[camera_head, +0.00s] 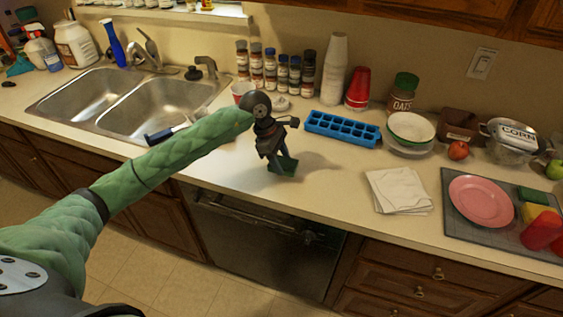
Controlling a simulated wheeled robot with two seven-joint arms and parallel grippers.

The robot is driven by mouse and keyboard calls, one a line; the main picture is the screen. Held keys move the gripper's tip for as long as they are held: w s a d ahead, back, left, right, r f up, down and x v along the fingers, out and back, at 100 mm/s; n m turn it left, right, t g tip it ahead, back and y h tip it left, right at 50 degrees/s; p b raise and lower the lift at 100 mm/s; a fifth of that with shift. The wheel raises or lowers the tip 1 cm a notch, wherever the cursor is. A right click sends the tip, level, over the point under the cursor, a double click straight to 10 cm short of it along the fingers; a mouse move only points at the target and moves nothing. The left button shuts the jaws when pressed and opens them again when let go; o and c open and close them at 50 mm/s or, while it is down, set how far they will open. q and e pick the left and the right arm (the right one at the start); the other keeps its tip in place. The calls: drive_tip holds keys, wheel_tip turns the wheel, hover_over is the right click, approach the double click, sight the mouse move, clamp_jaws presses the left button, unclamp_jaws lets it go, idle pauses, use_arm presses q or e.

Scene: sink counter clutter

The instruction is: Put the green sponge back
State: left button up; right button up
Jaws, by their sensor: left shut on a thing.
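My left gripper (279,159) points down over the counter in front of the spice jars. It is shut on a small dark green piece, which looks like the green sponge (289,168). The fingers hide part of the sponge. It is at or just above the counter top; I cannot tell whether it touches. Another dark green block (533,196) lies on the grey mat (462,222) at the right, beside a yellow one. My right gripper is not in view.
The double sink (158,105) is at the left. A blue ice tray (343,128), white bowls (411,130) and white napkins (399,190) are right of the gripper. A pink plate (481,201) and red cup (541,231) are on the mat. Counter between gripper and napkins is clear.

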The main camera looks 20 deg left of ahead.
use_arm(q)
drive_tip(key=shift+f+p, duration=0.4)
drive_tip(key=shift+f, duration=0.6)
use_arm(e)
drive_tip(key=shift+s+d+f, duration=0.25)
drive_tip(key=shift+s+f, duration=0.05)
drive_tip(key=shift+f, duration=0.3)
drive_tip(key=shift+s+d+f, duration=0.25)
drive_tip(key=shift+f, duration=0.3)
use_arm(q)
drive_tip(key=shift+f, duration=0.15)
drive_tip(key=o, duration=1)
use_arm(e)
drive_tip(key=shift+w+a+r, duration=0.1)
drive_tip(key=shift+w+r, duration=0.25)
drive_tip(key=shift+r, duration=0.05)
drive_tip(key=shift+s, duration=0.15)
